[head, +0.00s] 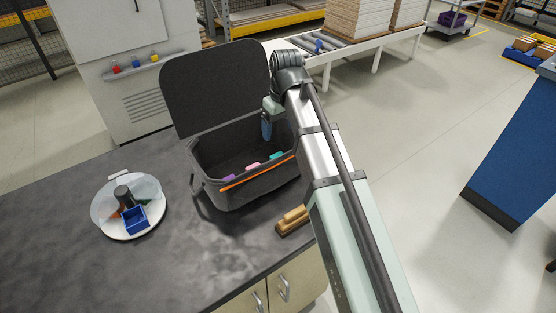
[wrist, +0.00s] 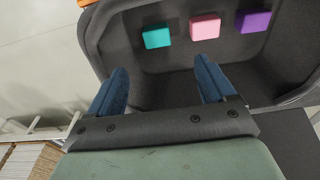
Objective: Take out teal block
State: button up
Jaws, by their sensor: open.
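A teal block (wrist: 157,38) lies inside the dark grey bin, at the left of a row of blocks in the wrist view. In the head view the teal block (head: 275,155) shows at the right end of that row, near the orange-marked wall. The dark grey bin (head: 245,193) stands on the counter with its lid raised at the back. My gripper (head: 267,130) is over the bin's far right part. In the wrist view its two blue fingers (wrist: 160,85) are spread wide with nothing between them, and the teal block shows beyond them, apart from both.
A pink block (wrist: 205,27) and a purple block (wrist: 253,21) lie beside the teal one in the bin. The raised lid (head: 215,85) stands behind the opening. A round turntable (head: 150,228) with a blue box and a wooden brush (head: 292,220) are on the counter.

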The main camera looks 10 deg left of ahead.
send_over(278, 153)
jog(key=s, duration=0.2)
jog(key=f, duration=0.7)
jog(key=shift+s+d+f, duration=0.1)
jog(key=shift+d, duration=0.1)
jog(key=shift+w+f, duration=0.2)
jog(key=shift+f, duration=1.1)
jog(key=shift+w+f, duration=0.15)
jog(key=shift+f, duration=1.15)
jog(key=c, duration=1.1)
jog(key=shift+c, duration=0.2)
jog(key=shift+r, duration=0.1)
